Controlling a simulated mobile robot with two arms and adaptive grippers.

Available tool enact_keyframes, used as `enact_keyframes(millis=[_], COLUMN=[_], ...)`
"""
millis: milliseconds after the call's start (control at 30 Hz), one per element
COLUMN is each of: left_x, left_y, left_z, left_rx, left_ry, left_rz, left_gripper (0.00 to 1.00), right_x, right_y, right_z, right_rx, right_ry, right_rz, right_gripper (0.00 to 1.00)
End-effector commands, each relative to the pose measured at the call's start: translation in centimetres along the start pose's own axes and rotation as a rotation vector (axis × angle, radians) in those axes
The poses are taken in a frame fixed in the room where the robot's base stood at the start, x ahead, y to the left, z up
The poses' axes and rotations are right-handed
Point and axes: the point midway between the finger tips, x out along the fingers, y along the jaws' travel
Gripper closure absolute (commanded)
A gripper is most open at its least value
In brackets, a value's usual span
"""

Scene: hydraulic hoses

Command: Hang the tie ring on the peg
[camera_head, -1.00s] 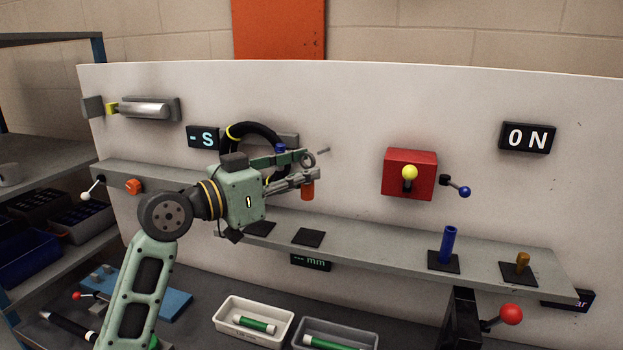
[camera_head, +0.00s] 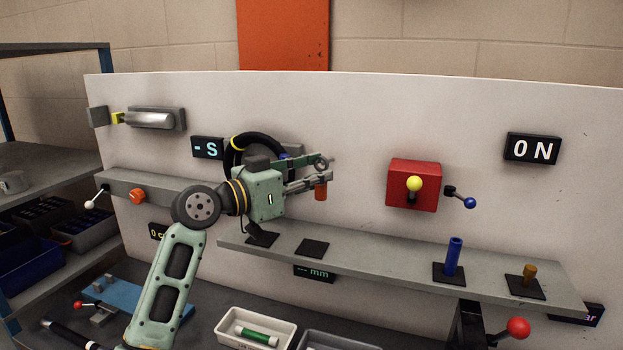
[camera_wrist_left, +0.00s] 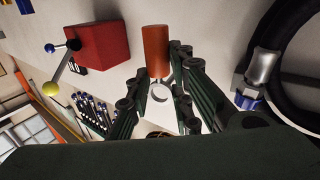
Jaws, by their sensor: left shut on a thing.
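The tie ring is a small grey ring (camera_head: 321,163) with an orange cylinder (camera_head: 320,191) hanging below it. My left gripper (camera_head: 319,173) is shut on it, out in front of the white panel. The peg (camera_head: 331,160) is a short thin grey pin on the panel, right beside the ring. I cannot tell whether the peg passes through the ring. In the left wrist view the ring (camera_wrist_left: 160,92) and its orange cylinder (camera_wrist_left: 156,50) show between my left fingers (camera_wrist_left: 157,84). My right gripper is out of view.
A black hose loop (camera_head: 231,160) hangs behind my left gripper, partly hidden. A red box (camera_head: 413,184) with a yellow-knobbed lever is to the right. Below runs a grey ledge (camera_head: 385,263) with a blue post (camera_head: 454,257) and a brown post (camera_head: 529,273).

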Motion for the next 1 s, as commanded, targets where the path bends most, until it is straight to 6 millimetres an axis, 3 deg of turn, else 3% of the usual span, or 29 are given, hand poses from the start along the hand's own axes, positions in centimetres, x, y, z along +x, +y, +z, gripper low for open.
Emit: enact_keyframes(millis=[500, 1000], left_x=[2.2, 2.5], left_y=[-1.5, -1.7], left_z=[0.8, 1.0], left_rx=[0.000, 0.000], left_ry=[0.001, 0.000], left_rz=[0.000, 0.000], left_gripper=[1.00, 1.00], right_x=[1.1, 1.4], right_y=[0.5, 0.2], right_z=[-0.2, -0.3], right_rx=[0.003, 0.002], right_ry=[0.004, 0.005], right_rz=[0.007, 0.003], right_gripper=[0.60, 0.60])
